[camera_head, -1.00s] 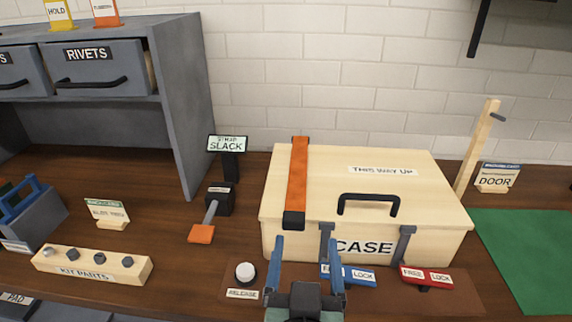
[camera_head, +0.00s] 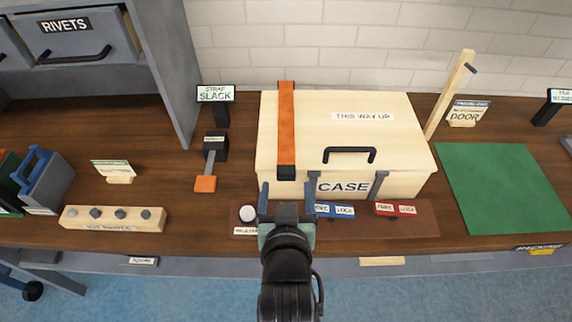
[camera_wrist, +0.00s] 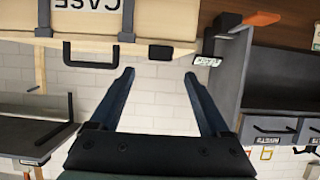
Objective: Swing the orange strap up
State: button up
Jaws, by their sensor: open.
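The orange strap (camera_head: 286,125) lies flat over the lid of the pale wooden case (camera_head: 350,165), toward its left side. Its dark end piece (camera_head: 286,172) hangs at the front edge of the lid. My gripper (camera_head: 285,190) is open and empty, with its two blue fingers in front of the case, just below the strap end in the head view. In the wrist view, which looks upside down, the open fingers (camera_wrist: 158,75) point toward the wall and the case (camera_wrist: 110,60) edge; a dark block (camera_wrist: 160,51) on that edge may be the strap end. Contact cannot be told.
A sign reading STRAP SLACK (camera_head: 215,93) stands behind an orange-ended lever (camera_head: 205,183) left of the case. A white release button (camera_head: 248,213), blue (camera_head: 335,211) and red (camera_head: 395,209) latch labels lie in front. A wooden post (camera_head: 450,95) and green mat (camera_head: 500,190) are at right.

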aim_at(286, 170)
jog(key=x, duration=0.8)
jog(key=shift+w, duration=0.1)
jog(key=shift+c, duration=0.2)
grip_shut()
dwell(1.1)
